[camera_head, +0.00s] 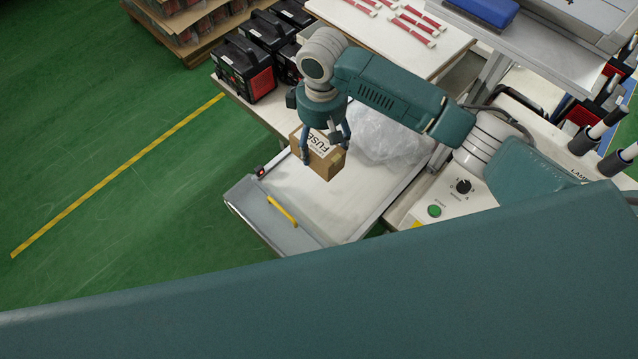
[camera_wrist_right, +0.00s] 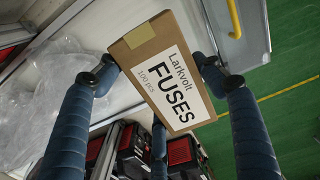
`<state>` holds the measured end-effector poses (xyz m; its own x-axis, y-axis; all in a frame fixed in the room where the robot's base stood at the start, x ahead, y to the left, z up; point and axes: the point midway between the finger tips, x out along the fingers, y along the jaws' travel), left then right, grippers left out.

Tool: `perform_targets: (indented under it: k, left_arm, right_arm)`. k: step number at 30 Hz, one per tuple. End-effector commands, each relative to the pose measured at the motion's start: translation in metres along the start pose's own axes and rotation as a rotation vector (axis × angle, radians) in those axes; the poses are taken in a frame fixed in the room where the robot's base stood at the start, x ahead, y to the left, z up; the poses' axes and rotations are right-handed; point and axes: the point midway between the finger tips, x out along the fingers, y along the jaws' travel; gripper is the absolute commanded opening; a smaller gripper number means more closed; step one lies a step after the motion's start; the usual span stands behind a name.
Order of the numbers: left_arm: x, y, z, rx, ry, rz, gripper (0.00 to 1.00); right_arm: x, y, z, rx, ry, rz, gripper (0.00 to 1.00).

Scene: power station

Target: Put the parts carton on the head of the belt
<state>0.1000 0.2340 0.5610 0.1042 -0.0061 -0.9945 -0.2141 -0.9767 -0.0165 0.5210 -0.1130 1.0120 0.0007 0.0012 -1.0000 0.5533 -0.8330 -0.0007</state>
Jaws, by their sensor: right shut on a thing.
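The parts carton, a small brown box (camera_head: 328,164) with a white label reading "FUSES", is between the fingers of my right gripper (camera_head: 325,150). In the right wrist view the carton (camera_wrist_right: 164,75) sits between the blue fingers, its label reading "Larkvolt FUSES 100 pcs". The gripper is shut on it. The carton is over the white belt (camera_head: 305,205), near a grey end plate (camera_head: 265,218) with a yellow handle (camera_head: 282,211); I cannot tell whether it touches the belt. My left gripper is not in view.
Black and red battery units (camera_head: 245,68) stand to the left. A panel with a green button (camera_head: 434,211) and black knob (camera_head: 463,186) is at the right. The belt's front part is bare.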

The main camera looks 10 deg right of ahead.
Motion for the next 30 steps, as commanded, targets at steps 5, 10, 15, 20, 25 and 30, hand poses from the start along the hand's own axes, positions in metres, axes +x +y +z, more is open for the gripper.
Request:
perform_targets:
  k: [5,10,15,20,25,30]
  left_arm:
    - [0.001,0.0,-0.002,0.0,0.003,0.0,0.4]
    - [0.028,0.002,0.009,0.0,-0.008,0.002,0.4]
    - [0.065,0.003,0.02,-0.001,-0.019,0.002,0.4]
    - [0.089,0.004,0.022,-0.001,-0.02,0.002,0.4]
    - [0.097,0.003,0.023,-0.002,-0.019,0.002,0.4]
    - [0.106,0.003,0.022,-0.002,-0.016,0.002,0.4]
  right_arm:
    - [0.043,0.0,0.002,0.001,-0.006,0.0,0.29]
    - [0.096,0.0,0.001,0.0,-0.001,0.001,0.29]
    - [0.128,0.001,0.0,-0.001,0.002,0.002,0.29]
    - [0.149,0.001,0.0,-0.001,0.002,0.002,0.29]
    - [0.156,0.0,0.001,0.0,0.001,0.001,0.29]
    - [0.165,0.0,0.001,0.0,0.0,0.001,0.29]
